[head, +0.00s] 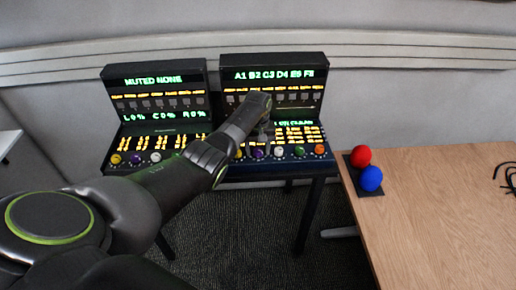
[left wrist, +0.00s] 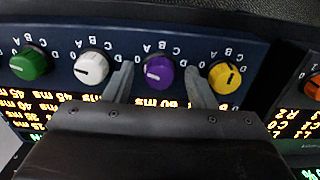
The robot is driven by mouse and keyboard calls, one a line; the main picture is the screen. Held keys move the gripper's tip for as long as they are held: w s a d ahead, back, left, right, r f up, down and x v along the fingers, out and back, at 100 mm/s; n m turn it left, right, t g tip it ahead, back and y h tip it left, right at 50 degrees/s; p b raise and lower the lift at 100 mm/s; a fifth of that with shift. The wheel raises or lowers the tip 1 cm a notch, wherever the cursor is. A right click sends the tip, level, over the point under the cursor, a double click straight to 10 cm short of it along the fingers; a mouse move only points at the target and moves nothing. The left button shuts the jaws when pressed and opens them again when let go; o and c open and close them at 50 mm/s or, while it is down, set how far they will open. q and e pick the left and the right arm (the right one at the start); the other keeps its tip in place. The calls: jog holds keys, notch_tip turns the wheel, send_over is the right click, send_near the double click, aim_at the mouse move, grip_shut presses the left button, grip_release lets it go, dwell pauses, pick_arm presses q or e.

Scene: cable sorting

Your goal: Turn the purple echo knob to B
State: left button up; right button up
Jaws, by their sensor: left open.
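The purple knob (left wrist: 158,73) is on the dark front panel of the right console (head: 275,62); in the head view it shows small at the panel's lower edge (head: 256,153). The wrist view is upside down. My left gripper (left wrist: 158,78) is open, one finger on each side of the purple knob, with gaps visible. In the head view its tip (head: 264,136) is over the console. My right gripper is out of view.
A white knob (left wrist: 92,68) and a yellow knob (left wrist: 224,77) flank the fingers closely. A green knob (left wrist: 29,64) sits farther along. The left console (head: 153,72) stands beside this one. Red (head: 361,156) and blue (head: 370,178) balls stand on the wooden table (head: 440,215).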

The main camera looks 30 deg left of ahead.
pick_arm(q)
jog(key=shift+c, duration=0.3)
jog(key=c, duration=0.9)
jog(key=shift+m, duration=0.4)
jog(key=m+p, duration=0.1)
jog(key=m, duration=0.1)
jog(key=shift+r+m, duration=0.1)
jog(key=shift+m, duration=0.3)
jog(key=m, duration=0.3)
jog(key=shift+m+p, duration=0.3)
jog(key=m, duration=0.3)
jog(key=shift+w+m, duration=0.1)
jog(key=shift+m, duration=1.9)
